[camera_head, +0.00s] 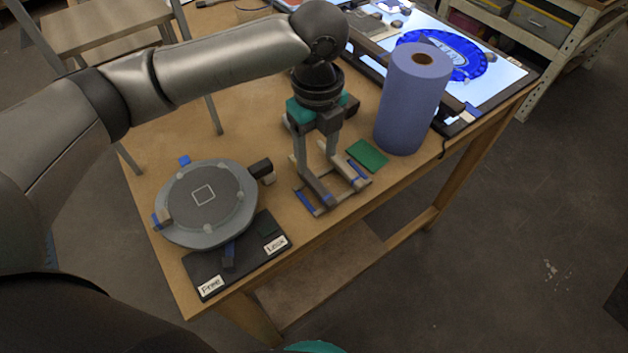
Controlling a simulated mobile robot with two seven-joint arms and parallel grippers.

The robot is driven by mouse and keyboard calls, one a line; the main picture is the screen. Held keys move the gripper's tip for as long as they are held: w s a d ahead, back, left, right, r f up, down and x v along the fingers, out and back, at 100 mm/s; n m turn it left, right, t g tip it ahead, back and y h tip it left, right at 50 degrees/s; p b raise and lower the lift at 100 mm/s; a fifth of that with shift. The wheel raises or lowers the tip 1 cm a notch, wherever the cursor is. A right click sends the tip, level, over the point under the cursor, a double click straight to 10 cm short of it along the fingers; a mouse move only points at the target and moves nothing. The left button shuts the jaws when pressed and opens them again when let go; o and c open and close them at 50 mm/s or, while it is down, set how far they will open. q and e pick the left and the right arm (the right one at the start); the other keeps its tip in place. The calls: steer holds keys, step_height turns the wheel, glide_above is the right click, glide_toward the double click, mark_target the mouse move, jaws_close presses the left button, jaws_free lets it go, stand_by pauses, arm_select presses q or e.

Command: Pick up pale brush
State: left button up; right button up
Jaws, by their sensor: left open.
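My left gripper (317,164) points down over the table, with its two fingers apart. The fingertips are at a small brush rest (322,205) with pale bars and blue strips. I cannot clearly make out a pale brush. Pale pieces lie at the rest between and beside the fingers, and one of them may be the brush. The gripper hides part of the rest, and I cannot tell whether the fingers touch anything. My right gripper is not in view.
A blue paper roll (410,105) stands right of the gripper, with a green pad (367,155) between. A round grey turntable (205,205) on a black base labelled "Free" and "Lock" is at left. A lit panel (500,78) with blue glass lies behind. The wooden table's (290,240) front edge is close.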

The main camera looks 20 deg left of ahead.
mark_target(316, 183)
arm_select(q)
step_height(316, 183, down, 4)
steer(key=shift+r, duration=0.25)
step_height(316, 183, down, 4)
steer(key=shift+r+b, duration=0.15)
steer(key=shift+b, duration=0.15)
steer(key=shift+f, duration=0.45)
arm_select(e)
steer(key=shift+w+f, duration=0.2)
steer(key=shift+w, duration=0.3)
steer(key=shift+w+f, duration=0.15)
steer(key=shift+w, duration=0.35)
arm_select(q)
jaws_close()
